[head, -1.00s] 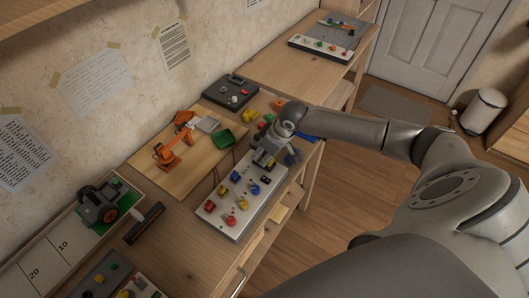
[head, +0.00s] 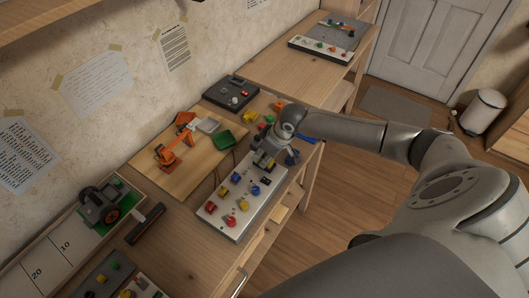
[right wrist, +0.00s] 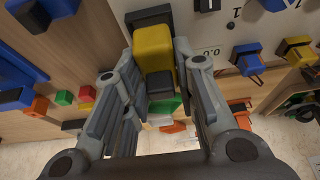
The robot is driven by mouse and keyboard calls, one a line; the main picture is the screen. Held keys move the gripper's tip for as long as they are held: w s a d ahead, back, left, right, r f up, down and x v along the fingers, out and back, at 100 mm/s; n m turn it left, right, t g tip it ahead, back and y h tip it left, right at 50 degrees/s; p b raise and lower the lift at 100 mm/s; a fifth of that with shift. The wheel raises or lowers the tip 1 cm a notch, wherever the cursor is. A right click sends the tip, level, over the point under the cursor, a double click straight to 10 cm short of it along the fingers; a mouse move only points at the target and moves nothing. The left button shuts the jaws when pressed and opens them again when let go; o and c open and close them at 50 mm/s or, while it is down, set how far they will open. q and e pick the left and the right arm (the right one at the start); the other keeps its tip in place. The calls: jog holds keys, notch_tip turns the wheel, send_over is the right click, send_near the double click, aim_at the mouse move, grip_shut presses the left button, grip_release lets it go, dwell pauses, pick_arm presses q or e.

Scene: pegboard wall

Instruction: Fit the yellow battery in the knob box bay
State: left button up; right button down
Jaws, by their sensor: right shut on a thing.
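The knob box (head: 225,222) is a white panel with red, yellow and blue knobs on the wooden bench, and its panel also shows in the right wrist view (right wrist: 215,35). My right gripper (head: 265,163) is over the far end of the knob box. In the right wrist view my right gripper (right wrist: 155,65) is shut on the yellow battery (right wrist: 153,45), a yellow block with black at both ends. The battery's far end is close to the panel; I cannot tell whether it touches. The bay is not clearly visible. My left gripper is out of view.
A wooden board with an orange toy arm (head: 170,155) and a green tray (head: 224,140) lies left of the knob box. A dark box (head: 228,92) stands behind. Small coloured blocks (right wrist: 64,97) lie near the gripper. A black-handled tool (head: 145,223) lies at front left.

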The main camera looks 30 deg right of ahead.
jog(key=shift+f, duration=0.4)
jog(key=shift+s+f, duration=0.25)
jog(key=shift+f, duration=0.05)
dwell(0.5)
jog(key=shift+s+a+f, duration=0.1)
jog(key=shift+s+f, duration=0.15)
jog(key=shift+f, duration=0.05)
jog(key=c, duration=1.2)
grip_release()
jog(key=shift+a+f, duration=0.1)
jog(key=shift+o, duration=0.5)
jog(key=shift+w+f, duration=0.2)
jog(key=shift+w, duration=0.2)
jog(key=shift+s+r, duration=0.1)
